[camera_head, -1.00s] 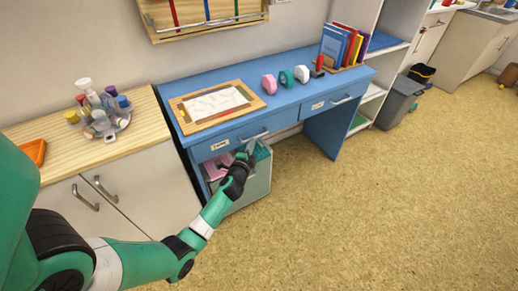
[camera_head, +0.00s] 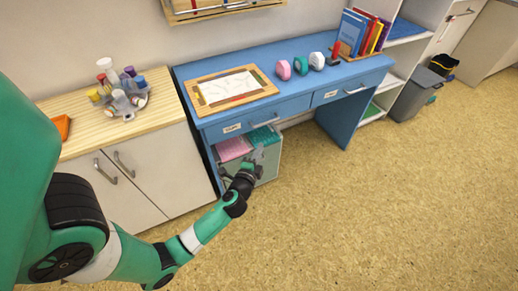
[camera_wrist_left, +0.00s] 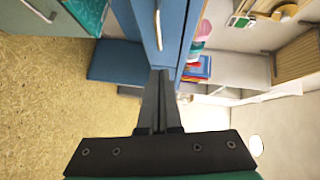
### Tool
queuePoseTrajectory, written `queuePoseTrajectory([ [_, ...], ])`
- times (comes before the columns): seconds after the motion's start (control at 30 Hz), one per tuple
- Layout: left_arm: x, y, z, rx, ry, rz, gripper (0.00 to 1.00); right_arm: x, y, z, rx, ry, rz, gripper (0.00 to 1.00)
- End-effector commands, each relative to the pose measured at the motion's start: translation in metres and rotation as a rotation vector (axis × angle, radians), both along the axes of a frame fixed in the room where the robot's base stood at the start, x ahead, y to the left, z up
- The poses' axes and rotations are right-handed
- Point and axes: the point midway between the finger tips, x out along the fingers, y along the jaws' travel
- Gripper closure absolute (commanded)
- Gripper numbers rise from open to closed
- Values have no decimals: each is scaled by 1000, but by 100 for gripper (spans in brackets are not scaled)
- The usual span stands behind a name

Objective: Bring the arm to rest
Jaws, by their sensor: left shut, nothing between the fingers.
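My left gripper (camera_head: 257,154) is shut with nothing between its fingers. In the head view it is in front of the open-topped drawer (camera_head: 262,172) below the blue desk (camera_head: 290,68). In the left wrist view my left gripper's dark fingers (camera_wrist_left: 157,90) lie together, with the desk's drawer fronts beyond them. The drawer holds a pink pad (camera_head: 233,149) and a teal pad (camera_head: 263,135); my gripper and wrist hide part of its front. My right gripper is not in view.
A wooden-topped cabinet (camera_head: 155,180) with a stamp holder (camera_head: 124,112) stands at the left. A grey bin (camera_head: 408,98) stands at the right. The floor (camera_head: 390,210) in front is clear.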

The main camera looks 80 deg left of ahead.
Motion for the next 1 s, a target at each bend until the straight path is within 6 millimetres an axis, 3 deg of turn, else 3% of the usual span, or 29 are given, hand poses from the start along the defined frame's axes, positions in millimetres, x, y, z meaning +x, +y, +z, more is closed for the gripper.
queuePoseTrajectory([
  [0.47, -4, -6, 1, 1, -1, -1, 100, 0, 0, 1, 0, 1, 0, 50],
  [0.57, 3, -11, 13, 4, -6, -19, 100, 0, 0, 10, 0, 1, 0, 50],
  [0.67, 29, -18, 50, 24, -51, -59, 100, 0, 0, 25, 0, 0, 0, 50],
  [0.77, 68, -31, 114, 62, -146, -114, 100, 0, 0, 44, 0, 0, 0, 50],
  [0.9, 118, -60, 227, 66, -361, -210, 100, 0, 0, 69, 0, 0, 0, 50],
  [1.0, 143, -86, 309, 29, -535, -284, 100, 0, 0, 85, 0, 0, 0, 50],
])
